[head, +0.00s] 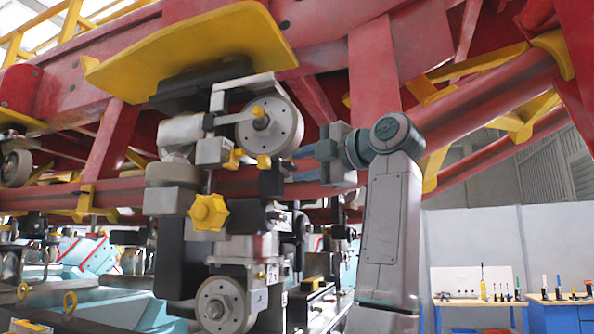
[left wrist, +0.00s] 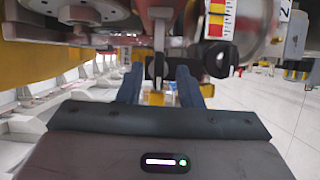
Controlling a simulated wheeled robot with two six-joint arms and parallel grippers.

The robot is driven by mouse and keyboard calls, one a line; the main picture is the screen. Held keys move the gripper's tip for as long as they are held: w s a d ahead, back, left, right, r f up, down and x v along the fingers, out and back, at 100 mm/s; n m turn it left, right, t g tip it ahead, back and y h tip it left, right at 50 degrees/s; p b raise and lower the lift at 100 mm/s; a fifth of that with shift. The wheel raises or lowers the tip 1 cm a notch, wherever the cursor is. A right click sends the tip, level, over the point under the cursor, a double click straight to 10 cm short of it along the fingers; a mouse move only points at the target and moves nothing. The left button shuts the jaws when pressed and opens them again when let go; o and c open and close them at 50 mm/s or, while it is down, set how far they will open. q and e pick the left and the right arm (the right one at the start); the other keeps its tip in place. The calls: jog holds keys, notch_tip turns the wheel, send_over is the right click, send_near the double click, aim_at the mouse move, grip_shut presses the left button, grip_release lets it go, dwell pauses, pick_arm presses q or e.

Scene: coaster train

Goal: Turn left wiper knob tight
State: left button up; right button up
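A yellow star-shaped knob (head: 208,212) sits on the front of the wheel assembly in the head view. Smaller yellow knobs (head: 264,162) and (head: 258,111) are by the upper wheel; I cannot tell which one is the left wiper knob. My left gripper (head: 303,164) points left beside the upper wheel, its fingers partly hidden by the assembly. In the left wrist view its two dark blue fingers (left wrist: 158,88) are apart. A small yellow piece (left wrist: 156,98) shows between them in the picture, with gaps on both sides; contact does not show. My right gripper is not in view.
The upper wheel (head: 285,127) and lower wheel (head: 222,305) crowd the area left of my gripper. Red beams (head: 375,65) and a yellow plate (head: 190,50) hang above. A blue workbench (head: 560,315) with tools stands at the right. Open floor (left wrist: 270,105) lies to the right in the wrist view.

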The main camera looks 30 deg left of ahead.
pick_arm(q)
jog(key=s+d+b, duration=0.1)
jog(key=d+b, duration=0.1)
jog(key=d, duration=0.6)
jog(key=shift+s+d, duration=0.2)
jog(key=shift+d, duration=0.15)
jog(key=shift+r, duration=0.1)
